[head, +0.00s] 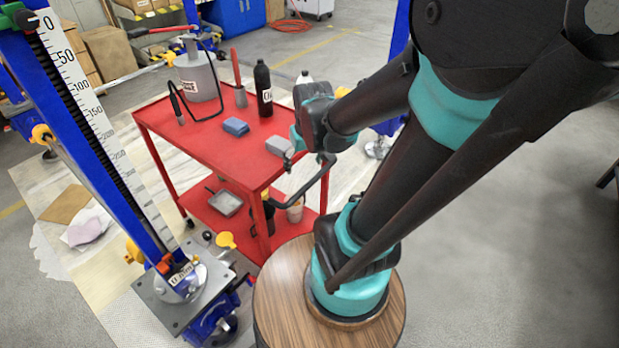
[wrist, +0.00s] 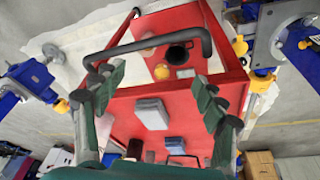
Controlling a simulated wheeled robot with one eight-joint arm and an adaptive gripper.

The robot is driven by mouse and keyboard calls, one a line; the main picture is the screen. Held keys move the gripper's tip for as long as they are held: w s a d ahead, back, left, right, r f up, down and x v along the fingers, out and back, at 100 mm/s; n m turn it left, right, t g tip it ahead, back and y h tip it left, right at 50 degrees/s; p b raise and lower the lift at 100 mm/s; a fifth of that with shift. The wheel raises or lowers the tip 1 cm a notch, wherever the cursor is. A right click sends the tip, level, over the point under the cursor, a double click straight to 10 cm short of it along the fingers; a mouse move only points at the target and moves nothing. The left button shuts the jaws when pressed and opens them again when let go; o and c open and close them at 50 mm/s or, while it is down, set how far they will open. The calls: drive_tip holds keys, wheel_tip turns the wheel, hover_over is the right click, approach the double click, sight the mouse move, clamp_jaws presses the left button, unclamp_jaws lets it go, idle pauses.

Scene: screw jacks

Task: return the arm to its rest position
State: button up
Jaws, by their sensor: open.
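My arm reaches from its round wood-topped base (head: 383,313) up and over towards the red cart (head: 190,128). My gripper (head: 297,139) is over the right side of the cart top, small and partly merged with the wrist in the head view. In the wrist view my gripper (wrist: 154,90) has its two green-grey fingers wide apart, with nothing held between them. A grey block (head: 279,146) lies on the cart top just left of and below my gripper. It appears that a grey block (wrist: 152,113) also shows between the fingers in the wrist view, apart from them.
The cart's dark handle (head: 307,184) is close to my gripper. A blue jack column (head: 100,150) rises at left. Open floor lies right.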

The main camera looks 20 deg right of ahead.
drive_tip(key=shift+m+t, duration=0.4)
drive_tip(key=shift+m, duration=0.3)
drive_tip(key=s+f, duration=0.2)
drive_tip(key=s, duration=0.1)
drive_tip(key=s+f, duration=0.1)
drive_tip(key=shift+s+d+f, duration=0.2)
drive_tip(key=shift+s+d, duration=0.05)
drive_tip(key=shift+s, duration=0.15)
drive_tip(key=o, duration=0.4)
drive_tip(key=shift+w+r, duration=0.2)
drive_tip(key=shift+w, duration=0.05)
drive_tip(key=shift+o, duration=1.4)
drive_tip(key=w+a+r+n+g, duration=0.1)
drive_tip(key=w+r+n+g, duration=0.1)
drive_tip(key=w+r+n, duration=0.6)
drive_tip(key=w+n, duration=0.3)
drive_tip(key=n, duration=0.1)
drive_tip(key=shift+w+a, duration=0.25)
drive_tip(key=shift+a, duration=0.1)
wheel_tip(320, 180, up, 7)
drive_tip(key=n+g, duration=0.2)
drive_tip(key=n, duration=1.1)
hover_over(280, 142)
wheel_tip(280, 142, down, 17)
drive_tip(key=shift+s, duration=0.1)
